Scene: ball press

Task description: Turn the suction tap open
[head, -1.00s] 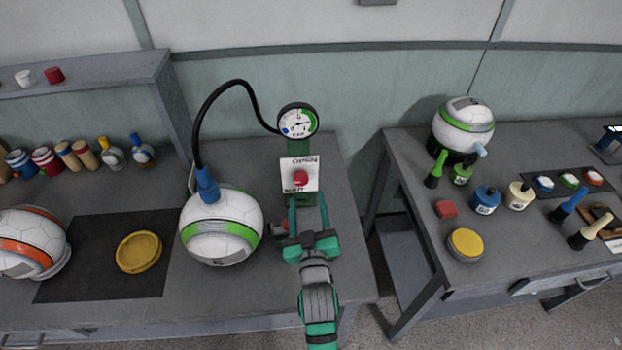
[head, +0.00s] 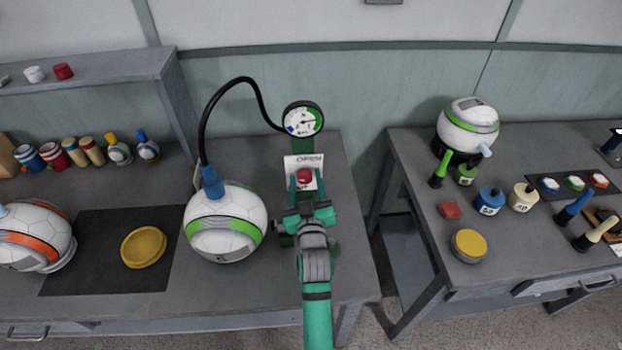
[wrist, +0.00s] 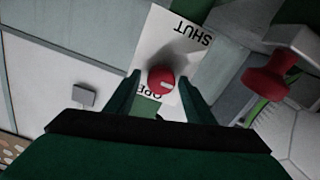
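The suction tap is a red knob (head: 304,175) on a white plate (head: 290,160) below a round gauge. In the wrist view the red knob (wrist: 160,79) carries a short pale mark, and the white plate (wrist: 160,35) reads SHUT at one end and OPEN, partly covered, at the other. My gripper (head: 305,184) is open, its two fingers pointing at the plate with one on each side of the knob. In the wrist view the fingers (wrist: 160,84) flank the knob with a gap visible on both sides. I cannot tell how deep the fingertips reach.
A white and green ball (head: 225,240) stands left of my gripper, joined by a black hose (head: 205,115) to the gauge (head: 303,119). A second red knob (wrist: 268,78) sits right in the wrist view. A side table (head: 410,205) with tools stands right.

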